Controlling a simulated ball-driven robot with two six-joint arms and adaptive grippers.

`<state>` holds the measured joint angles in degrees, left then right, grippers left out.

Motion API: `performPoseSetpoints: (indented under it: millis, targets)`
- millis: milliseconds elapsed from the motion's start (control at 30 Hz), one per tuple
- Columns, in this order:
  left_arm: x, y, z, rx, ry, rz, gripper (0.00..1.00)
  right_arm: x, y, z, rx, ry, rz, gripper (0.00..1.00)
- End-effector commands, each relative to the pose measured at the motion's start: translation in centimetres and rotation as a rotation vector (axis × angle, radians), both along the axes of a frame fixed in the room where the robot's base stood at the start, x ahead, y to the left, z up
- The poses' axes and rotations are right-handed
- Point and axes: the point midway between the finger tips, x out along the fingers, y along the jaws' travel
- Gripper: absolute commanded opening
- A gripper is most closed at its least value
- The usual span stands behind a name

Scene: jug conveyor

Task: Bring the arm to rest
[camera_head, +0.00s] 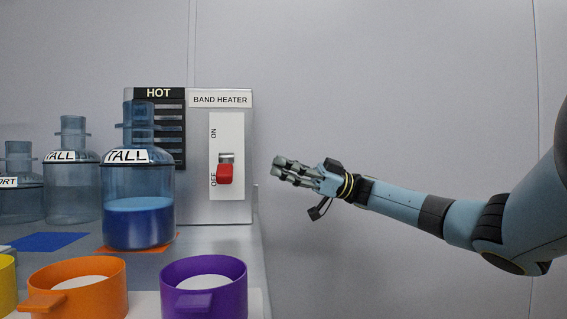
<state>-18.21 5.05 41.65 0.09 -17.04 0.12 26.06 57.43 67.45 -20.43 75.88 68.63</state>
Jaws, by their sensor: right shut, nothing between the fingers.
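My right arm (405,201) comes in from the right edge and reaches left, across the bare wall. Its gripper (277,170) is shut with nothing in it. The fingers point left, toward the band heater box (238,150), with a gap between them and the box's right side. The red switch handle (225,174) on the box sits low on its white plate, beside the OFF mark. My left gripper is not in view.
A tall jug (138,220) with blue liquid stands on an orange mat (108,250) before the heater. Emptier-looking jugs (72,195) (19,195) stand left, near a blue mat (45,241). Orange (100,300) and purple (225,302) cups stand in front. Space right of the counter is open.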

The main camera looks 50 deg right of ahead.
Motion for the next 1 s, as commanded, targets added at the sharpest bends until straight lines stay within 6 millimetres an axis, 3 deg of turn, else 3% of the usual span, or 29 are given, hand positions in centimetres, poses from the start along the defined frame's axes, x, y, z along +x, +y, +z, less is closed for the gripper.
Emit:
performPoseSetpoints:
  millis: [500,633,667,767,867,1000]
  targets:
    - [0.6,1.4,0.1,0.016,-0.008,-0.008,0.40,0.0,0.0,0.0,0.001,0.000,-0.002,0.00]
    - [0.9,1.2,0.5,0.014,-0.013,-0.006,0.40,1.2,-0.6,-2.3,0.043,0.020,-0.075,0.00]
    - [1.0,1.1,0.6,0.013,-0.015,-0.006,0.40,1.6,-0.8,-3.4,0.062,0.029,-0.111,0.00]
    - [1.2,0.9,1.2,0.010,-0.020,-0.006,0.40,3.3,-2.2,-9.4,0.127,0.093,-0.288,0.00]
    - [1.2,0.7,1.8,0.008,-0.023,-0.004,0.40,3.9,-3.6,-17.5,0.163,0.198,-0.497,0.00]
    - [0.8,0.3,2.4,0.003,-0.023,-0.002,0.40,1.9,-4.6,-29.2,0.146,0.382,-0.745,0.00]
